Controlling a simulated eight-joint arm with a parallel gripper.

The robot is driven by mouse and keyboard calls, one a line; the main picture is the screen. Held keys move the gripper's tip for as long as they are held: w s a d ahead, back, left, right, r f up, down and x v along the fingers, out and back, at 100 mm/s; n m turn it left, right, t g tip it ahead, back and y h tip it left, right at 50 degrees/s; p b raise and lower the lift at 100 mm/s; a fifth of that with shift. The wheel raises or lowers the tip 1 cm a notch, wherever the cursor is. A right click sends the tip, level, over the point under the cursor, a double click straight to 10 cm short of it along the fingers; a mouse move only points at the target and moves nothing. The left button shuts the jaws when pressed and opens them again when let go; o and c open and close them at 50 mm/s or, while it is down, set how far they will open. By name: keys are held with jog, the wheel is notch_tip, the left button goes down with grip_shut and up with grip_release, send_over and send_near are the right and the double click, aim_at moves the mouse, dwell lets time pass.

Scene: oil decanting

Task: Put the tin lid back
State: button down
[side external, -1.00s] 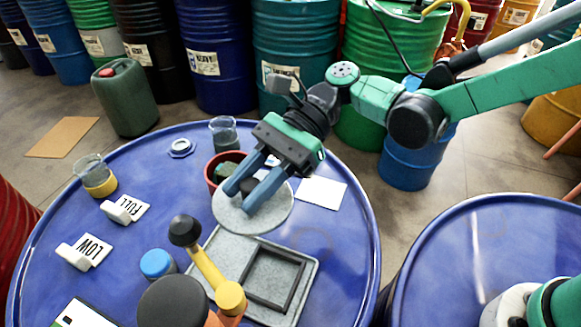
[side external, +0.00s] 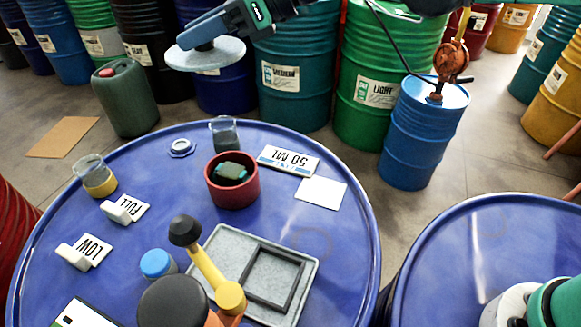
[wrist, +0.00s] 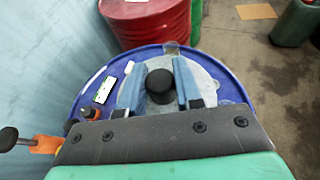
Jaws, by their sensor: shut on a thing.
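The lid (side external: 213,57) is a pale grey disc with a black knob, held high above the far edge of the blue drum top (side external: 330,215). My gripper (side external: 203,41) is shut on the knob. In the wrist view, the knob (wrist: 160,84) sits between the two blue fingers, with the lid (wrist: 161,60) beyond it. A round red tin (side external: 233,193) stands open on the drum top, with a dark green thing (side external: 230,171) inside. The lid is well apart from the tin, up and to the left in the side view.
A grey tray (side external: 212,262) and a yellow lever with a black knob (side external: 204,266) are in front. FULL (side external: 126,208) and LOW (side external: 84,251) signs stand left.

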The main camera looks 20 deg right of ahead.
aim_at(233, 170)
jog(key=f, duration=1.9)
jog(key=shift+w+f, duration=0.25)
jog(key=shift+f, duration=0.1)
jog(key=c, duration=0.6)
grip_release()
jog(key=shift+f, duration=0.1)
jog(key=shift+d+r, duration=0.2)
jog(key=shift+d, duration=0.05)
jog(key=s+d+r+n+h, duration=0.2)
jog(key=s+d+n+h, duration=0.2)
jog(key=d+n, duration=0.3)
jog(key=s+d+r+n+t+h, duration=0.1)
jog(key=s+d+r+n+h, duration=0.2)
jog(key=s+d+n, duration=0.3)
jog(key=s+d+r+n+t+h, duration=0.1)
jog(key=s+d+r+n+h, duration=0.1)
jog(key=s+d+n+h, duration=0.3)
jog(key=d+n, duration=0.4)
jog(key=d, duration=0.5)
jog(key=shift+s+d+r+h, duration=0.15)
jog(key=shift+h, duration=0.15)
